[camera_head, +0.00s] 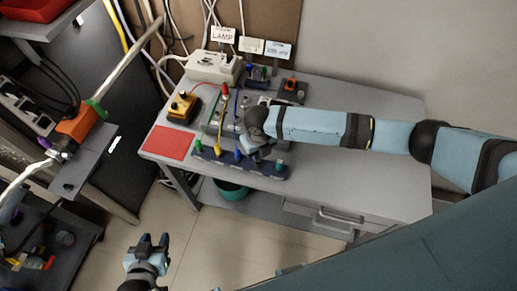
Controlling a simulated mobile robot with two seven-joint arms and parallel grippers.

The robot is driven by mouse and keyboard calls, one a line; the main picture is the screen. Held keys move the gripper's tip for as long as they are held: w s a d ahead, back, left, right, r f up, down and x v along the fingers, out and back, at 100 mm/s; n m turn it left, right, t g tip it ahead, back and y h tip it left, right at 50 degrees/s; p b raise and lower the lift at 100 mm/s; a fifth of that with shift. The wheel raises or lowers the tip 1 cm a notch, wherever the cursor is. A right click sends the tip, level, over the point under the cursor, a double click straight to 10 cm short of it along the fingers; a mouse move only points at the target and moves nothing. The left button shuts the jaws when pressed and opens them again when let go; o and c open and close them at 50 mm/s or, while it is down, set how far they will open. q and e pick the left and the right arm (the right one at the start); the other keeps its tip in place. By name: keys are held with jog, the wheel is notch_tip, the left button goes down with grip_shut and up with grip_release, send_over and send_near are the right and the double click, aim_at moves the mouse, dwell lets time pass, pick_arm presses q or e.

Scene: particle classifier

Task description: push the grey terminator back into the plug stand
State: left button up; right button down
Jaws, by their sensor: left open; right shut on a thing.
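The plug stand (228,161) is a long dark strip along the front edge of the grey table. Green, yellow and blue plugs stand along it, with a green one (279,163) near its right end. My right gripper (257,155) points down over the right half of the stand, between the blue plug (238,154) and that green plug. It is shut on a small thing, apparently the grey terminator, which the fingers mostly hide. I cannot tell how deep it sits. My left gripper (152,241) is open and empty, low over the floor, away from the table.
A red mat (168,143) lies at the table's left. A yellow box (183,105), a white power strip (213,67) and a panel with cables (221,118) stand behind the stand. The table's right part is clear under my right arm. A teal bowl (232,191) sits below.

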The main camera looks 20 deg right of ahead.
dwell(0.5)
jog(key=shift+p, duration=0.75)
dwell(1.0)
jog(key=shift+f+b, duration=0.8)
jog(key=shift+f, duration=0.7)
jog(key=c, duration=0.9)
grip_release()
